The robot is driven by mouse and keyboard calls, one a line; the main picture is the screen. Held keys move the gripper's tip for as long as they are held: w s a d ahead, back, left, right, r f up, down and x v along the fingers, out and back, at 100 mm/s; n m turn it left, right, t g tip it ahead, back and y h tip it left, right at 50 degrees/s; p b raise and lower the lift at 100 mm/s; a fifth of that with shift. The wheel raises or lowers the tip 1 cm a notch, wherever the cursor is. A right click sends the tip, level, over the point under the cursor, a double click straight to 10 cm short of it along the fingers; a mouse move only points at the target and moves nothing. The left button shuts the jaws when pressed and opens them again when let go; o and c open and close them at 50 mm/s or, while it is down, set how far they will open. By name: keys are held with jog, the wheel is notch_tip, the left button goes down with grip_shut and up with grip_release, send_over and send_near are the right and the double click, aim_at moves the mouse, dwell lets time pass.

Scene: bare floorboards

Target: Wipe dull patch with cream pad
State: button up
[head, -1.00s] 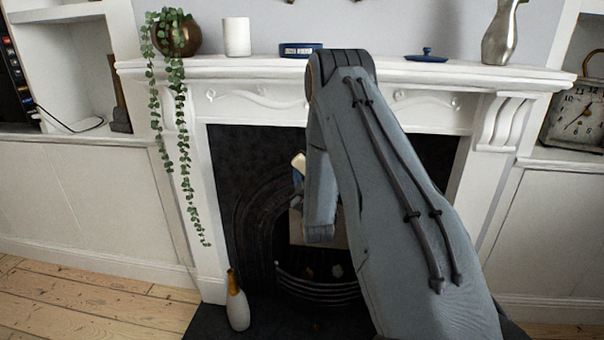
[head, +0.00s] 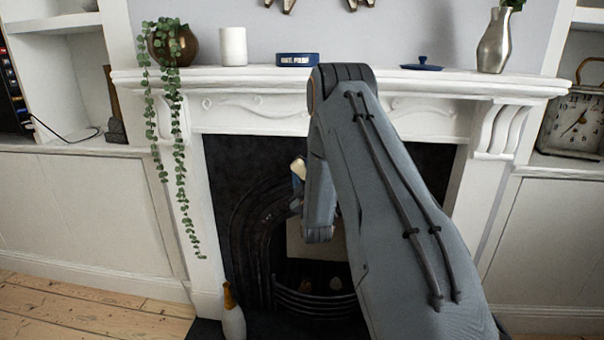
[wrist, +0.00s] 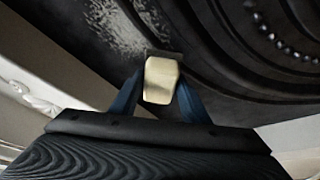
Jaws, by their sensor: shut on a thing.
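The cream pad (wrist: 161,80) is a small pale block held between the blue fingers of my gripper (wrist: 158,98) in the wrist view. The pad also shows in the head view (head: 298,168), in front of the dark fireplace. The dull patch (wrist: 112,24) is a whitish, speckled area on the black fireplace surface, above and left of the pad in the wrist view. The pad appears close to its lower right end; I cannot tell whether it touches the surface. In the head view I cannot make out the patch, and my arm hides part of the fireplace.
The white mantel (head: 250,78) crosses above the fireplace and holds a trailing plant (head: 172,45), a white candle (head: 232,46), a blue tin (head: 297,60), a blue lid (head: 421,64) and a silver vase (head: 494,42). A grate (head: 312,298) and a white-and-gold vase (head: 233,315) are low down.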

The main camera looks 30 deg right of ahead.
jog(key=shift+w+d+b, duration=0.5)
jog(key=shift+w, duration=0.3)
dwell(0.4)
jog(key=shift+s+d, duration=0.1)
jog(key=shift+s+d, duration=1.05)
jog(key=shift+d, duration=0.3)
jog(key=s+d+p, duration=0.1)
jog(key=s+d, duration=0.5)
jog(key=d, duration=0.3)
dwell(0.4)
jog(key=shift+w, duration=0.1)
